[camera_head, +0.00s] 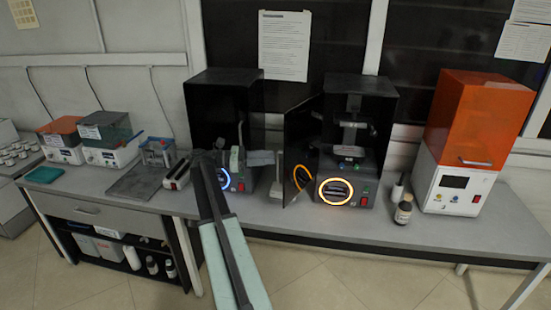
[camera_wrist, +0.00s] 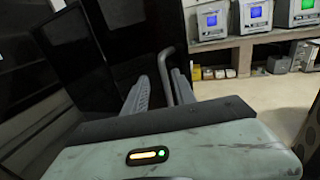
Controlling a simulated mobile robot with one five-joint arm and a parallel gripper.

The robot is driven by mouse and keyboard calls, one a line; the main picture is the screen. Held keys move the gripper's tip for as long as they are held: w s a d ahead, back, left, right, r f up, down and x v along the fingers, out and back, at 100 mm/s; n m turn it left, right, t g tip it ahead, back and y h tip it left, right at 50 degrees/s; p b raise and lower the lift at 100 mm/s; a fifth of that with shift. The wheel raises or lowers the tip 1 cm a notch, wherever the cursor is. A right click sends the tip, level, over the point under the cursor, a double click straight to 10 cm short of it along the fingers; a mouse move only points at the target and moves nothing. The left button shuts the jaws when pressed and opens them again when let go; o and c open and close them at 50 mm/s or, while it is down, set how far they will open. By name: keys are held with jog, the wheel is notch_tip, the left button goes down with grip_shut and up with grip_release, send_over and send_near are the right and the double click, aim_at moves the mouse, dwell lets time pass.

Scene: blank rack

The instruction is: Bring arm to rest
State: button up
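My gripper (camera_wrist: 160,76) shows in the wrist view with its two grey fingers apart. A thin curved metal bar, like a handle, stands between the fingers, close to the right one. I cannot tell whether it touches. Nothing is clearly gripped. In the head view my arm reaches up from the bottom edge and bends right. My gripper (camera_head: 258,158) there is small, in front of the left black machine (camera_head: 213,110) with the blue-lit ring. The wrist view shows a black panel (camera_wrist: 115,35) close by.
The right black machine (camera_head: 360,105) has an orange-lit ring and its black door (camera_head: 298,150) stands open. An orange-topped machine (camera_head: 478,115) and a dark bottle (camera_head: 403,210) are at right. A dark tray (camera_head: 138,183) lies left. The bench front right is clear.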

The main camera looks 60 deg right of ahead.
jog(key=v, duration=0.4)
